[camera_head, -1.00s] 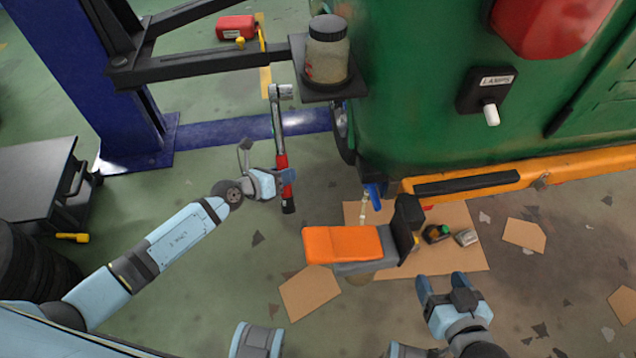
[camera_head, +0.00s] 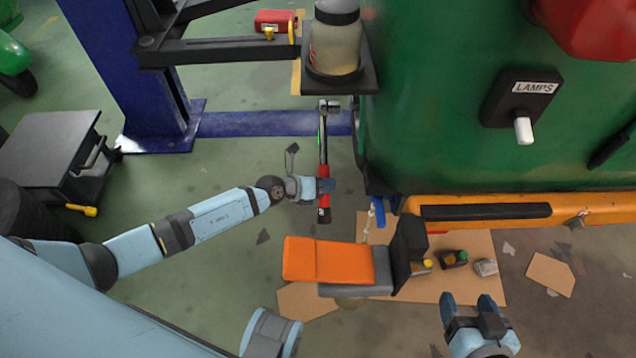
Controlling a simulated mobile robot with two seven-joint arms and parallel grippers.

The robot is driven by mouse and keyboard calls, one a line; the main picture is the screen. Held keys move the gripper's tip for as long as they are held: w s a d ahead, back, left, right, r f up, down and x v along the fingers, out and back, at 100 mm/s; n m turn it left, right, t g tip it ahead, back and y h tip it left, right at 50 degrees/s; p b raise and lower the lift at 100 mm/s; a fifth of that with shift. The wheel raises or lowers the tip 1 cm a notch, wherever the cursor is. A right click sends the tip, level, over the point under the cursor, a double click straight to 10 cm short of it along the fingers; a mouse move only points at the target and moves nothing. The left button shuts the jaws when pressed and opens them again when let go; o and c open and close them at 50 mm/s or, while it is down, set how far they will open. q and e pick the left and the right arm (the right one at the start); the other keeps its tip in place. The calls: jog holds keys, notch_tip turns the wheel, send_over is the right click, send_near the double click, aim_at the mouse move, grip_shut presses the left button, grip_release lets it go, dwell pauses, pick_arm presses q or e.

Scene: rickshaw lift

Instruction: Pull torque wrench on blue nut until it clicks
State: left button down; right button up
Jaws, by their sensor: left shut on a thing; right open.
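The torque wrench (camera_head: 324,150) hangs nearly upright in the picture, with a metal head at the top and a red and black handle below. A small green mark shows on its shaft. My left gripper (camera_head: 326,186) is shut on the wrench's handle. The wrench head lies close to the left side of the green rickshaw body (camera_head: 450,100). I cannot make out a blue nut at the head. My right gripper (camera_head: 472,300) is open and empty at the lower right, above the floor near the cardboard.
An orange and grey seat-like piece (camera_head: 330,262) stands below the wrench, by cardboard sheets (camera_head: 470,270). A blue lift post (camera_head: 130,70) and black lift arm (camera_head: 225,50) are at upper left. A jar (camera_head: 335,45) stands on a black bracket above the wrench. A grey cabinet (camera_head: 50,145) is at left.

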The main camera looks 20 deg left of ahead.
pick_arm(q)
jog(key=d, duration=0.1)
jog(key=w+d, duration=0.1)
jog(key=d, duration=0.1)
jog(key=w+d, duration=0.1)
jog(key=shift+d, duration=0.3)
pick_arm(e)
jog(key=shift+s+d+f, duration=0.15)
jog(key=shift+f, duration=0.15)
pick_arm(q)
jog(key=shift+d+r+p, duration=0.15)
jog(key=shift+d+p, duration=0.3)
jog(key=shift+p, duration=0.85)
pick_arm(e)
jog(key=shift+r, duration=1.25)
pick_arm(q)
jog(key=shift+w+d+p, duration=0.35)
jog(key=shift+d+p, duration=0.2)
jog(key=shift+d, duration=0.1)
pick_arm(e)
jog(key=shift+r, duration=0.55)
dwell(0.3)
jog(key=shift+f, duration=0.15)
dwell(0.6)
